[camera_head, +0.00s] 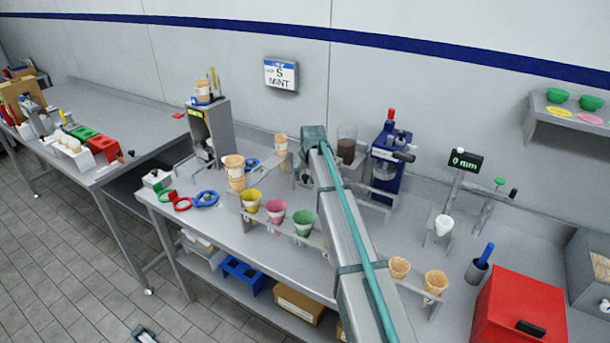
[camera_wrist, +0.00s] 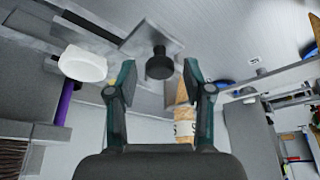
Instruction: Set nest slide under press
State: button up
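The press is probably the tall grey stand with an olive front (camera_head: 212,128) on the left part of the bench in the head view. Its lower opening holds small pale and dark parts that are too small to make out. In the wrist view, a black knob (camera_wrist: 160,64) stands out from a flat grey metal plate (camera_wrist: 142,38), probably the nest slide. My gripper (camera_wrist: 159,78) is open and empty. Its two teal-backed fingers lie either side of the knob in the picture; I see no contact.
A white disc on a purple stem (camera_wrist: 83,64) is left of my fingers. A paper-wrapped cone (camera_wrist: 183,118) shows behind the right finger. Coloured cups (camera_head: 276,213) line the bench front. A blue machine (camera_head: 388,165) and a red box (camera_head: 518,308) stand to the right.

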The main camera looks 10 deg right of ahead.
jog(key=shift+r, duration=0.1)
jog(key=v, duration=1.1)
jog(key=shift+s+r, duration=0.25)
jog(key=shift+r, duration=0.1)
jog(key=shift+f, duration=0.1)
jog(key=w+m+g+b, duration=0.3)
jog(key=w+m+b, duration=0.35)
jog(key=m, duration=0.55)
jog(key=f+m+p, duration=0.1)
jog(key=f+m, duration=0.1)
jog(key=f, duration=0.1)
jog(key=s+f+m+g+p, duration=0.1)
jog(key=f+m, duration=0.1)
jog(key=f, duration=0.2)
jog(key=f+m+p, duration=0.2)
jog(key=f, duration=0.2)
jog(key=shift+s+a, duration=0.15)
jog(key=shift+a, duration=0.1)
